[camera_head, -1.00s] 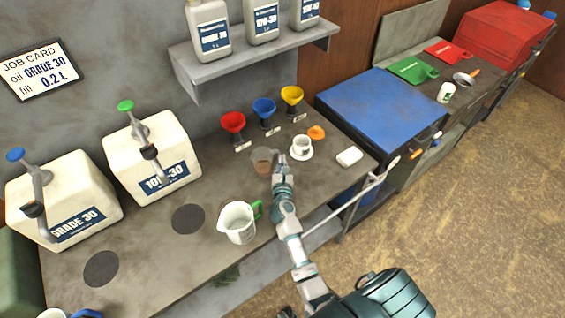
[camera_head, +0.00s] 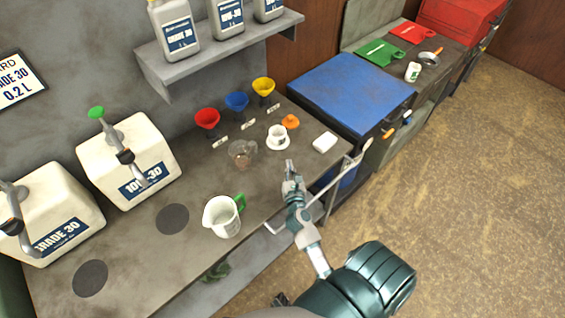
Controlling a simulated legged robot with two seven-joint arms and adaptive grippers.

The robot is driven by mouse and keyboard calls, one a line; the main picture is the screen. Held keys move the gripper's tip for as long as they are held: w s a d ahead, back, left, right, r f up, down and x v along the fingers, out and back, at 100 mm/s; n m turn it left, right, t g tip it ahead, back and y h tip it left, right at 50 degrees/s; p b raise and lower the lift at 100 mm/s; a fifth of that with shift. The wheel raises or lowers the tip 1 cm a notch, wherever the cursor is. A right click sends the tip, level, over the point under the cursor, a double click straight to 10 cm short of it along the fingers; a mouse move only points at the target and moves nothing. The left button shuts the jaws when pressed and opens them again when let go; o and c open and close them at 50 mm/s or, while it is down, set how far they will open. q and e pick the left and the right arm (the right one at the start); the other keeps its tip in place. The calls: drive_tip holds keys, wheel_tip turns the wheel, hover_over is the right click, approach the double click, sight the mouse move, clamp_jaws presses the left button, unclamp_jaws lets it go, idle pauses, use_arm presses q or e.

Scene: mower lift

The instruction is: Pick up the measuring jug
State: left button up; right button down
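The measuring jug (camera_head: 222,217) is white with a green handle on its right side. It stands upright on the grey bench near the front edge. My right gripper (camera_head: 290,168) is over the right part of the bench, above and to the right of the jug in the picture, clearly apart from it. No object shows in its fingers, but they are too small to tell open from shut. A clear glass jug (camera_head: 242,156) with brown contents stands to the left of this gripper. My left gripper is not in view.
Two white canisters (camera_head: 128,160) stand at the left, with two dark round pads (camera_head: 172,219) in front. Three coloured funnels (camera_head: 237,101), a white cup (camera_head: 277,134) and a white block (camera_head: 324,142) are behind the gripper. A metal rail (camera_head: 343,180) runs along the right.

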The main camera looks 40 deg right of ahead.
drive_tip(key=shift+s+d, duration=0.2)
drive_tip(key=shift+s, duration=0.6)
drive_tip(key=shift+s+d, duration=0.35)
drive_tip(key=shift+d, duration=0.05)
drive_tip(key=c, duration=1.4)
unclamp_jaws()
drive_tip(key=shift+a+r, duration=0.1)
drive_tip(key=shift+a, duration=0.05)
drive_tip(key=o, duration=1)
